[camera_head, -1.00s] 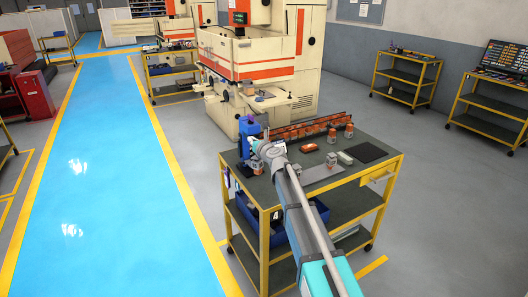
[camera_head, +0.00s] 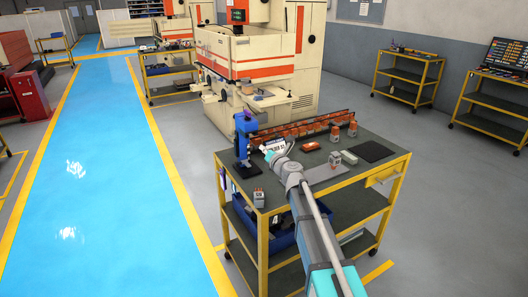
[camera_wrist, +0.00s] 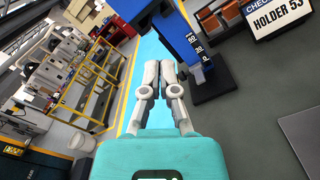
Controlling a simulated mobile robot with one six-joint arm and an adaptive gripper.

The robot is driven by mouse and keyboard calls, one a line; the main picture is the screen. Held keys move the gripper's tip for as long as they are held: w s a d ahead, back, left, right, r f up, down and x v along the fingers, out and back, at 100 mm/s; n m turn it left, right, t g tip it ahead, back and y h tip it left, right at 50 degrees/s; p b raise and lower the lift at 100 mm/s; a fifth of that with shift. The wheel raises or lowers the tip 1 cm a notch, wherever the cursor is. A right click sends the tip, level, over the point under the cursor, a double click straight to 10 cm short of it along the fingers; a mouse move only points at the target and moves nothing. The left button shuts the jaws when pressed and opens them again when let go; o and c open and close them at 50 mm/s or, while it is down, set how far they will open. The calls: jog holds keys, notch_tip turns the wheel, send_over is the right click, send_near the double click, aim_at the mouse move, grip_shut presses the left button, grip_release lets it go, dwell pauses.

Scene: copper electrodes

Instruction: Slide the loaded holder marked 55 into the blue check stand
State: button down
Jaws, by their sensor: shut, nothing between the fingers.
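The blue check stand (camera_head: 243,138) stands upright at the table's left side on a dark base. In the wrist view its blue column (camera_wrist: 172,22) carries a scale, beside its dark base plate (camera_wrist: 215,78). A white sign (camera_head: 275,145) is behind my wrist; in the wrist view the sign (camera_wrist: 283,22) seems to read "HOLDER 53", last digit uncertain. A small grey holder (camera_head: 258,198) stands at the table's front left corner; its number is unreadable. My gripper (camera_wrist: 160,66) is shut and empty, its tips just left of the stand in the wrist view.
A long rack (camera_head: 300,128) of orange-topped pieces lines the table's back edge. Blue aisle floor (camera_head: 100,190) lies left of the table.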

jog(key=shift+w, duration=0.15)
jog(key=shift+x, duration=2.9)
jog(key=x, duration=0.6)
jog(key=shift+w+a, duration=0.2)
jog(key=shift+w, duration=0.05)
dwell(2.3)
jog(key=shift+w+a+r, duration=0.1)
jog(key=shift+w+a, duration=0.1)
jog(key=shift+a, duration=0.1)
dwell(0.4)
jog(key=shift+s, duration=0.1)
jog(key=shift+v, duration=1.4)
jog(key=shift+d, duration=0.15)
